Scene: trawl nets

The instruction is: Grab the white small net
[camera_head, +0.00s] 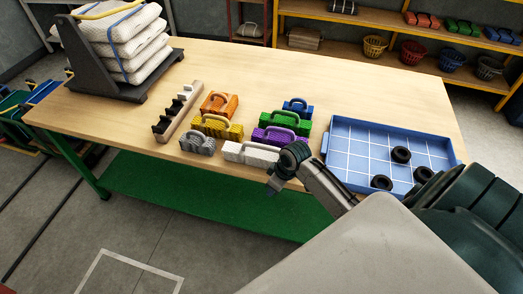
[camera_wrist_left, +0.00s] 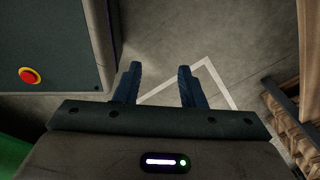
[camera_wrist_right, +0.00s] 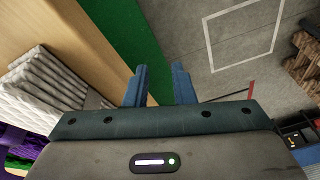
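The white small net (camera_head: 250,153) is a pale folded bundle with a handle, lying at the front edge of the wooden table (camera_head: 140,120). My right gripper (camera_head: 275,180) is just right of it and nearer the front, apart from it as far as I can tell. In the right wrist view a pale bundle, likely this net (camera_wrist_right: 30,108), lies at the left, outside the fingers. The right fingers (camera_wrist_right: 158,85) are apart and empty, over the green shelf and floor. My left gripper (camera_wrist_left: 157,85) is open and empty above the floor, outside the head view.
A grey net (camera_head: 197,144) lies left of the white one; yellow (camera_head: 217,126), orange, purple (camera_head: 273,139), green and blue nets lie behind. A blue tray (camera_head: 337,150) with black rings stands right, a notched wooden rack (camera_head: 180,110) left, stacked white sacks (camera_head: 130,45) far left.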

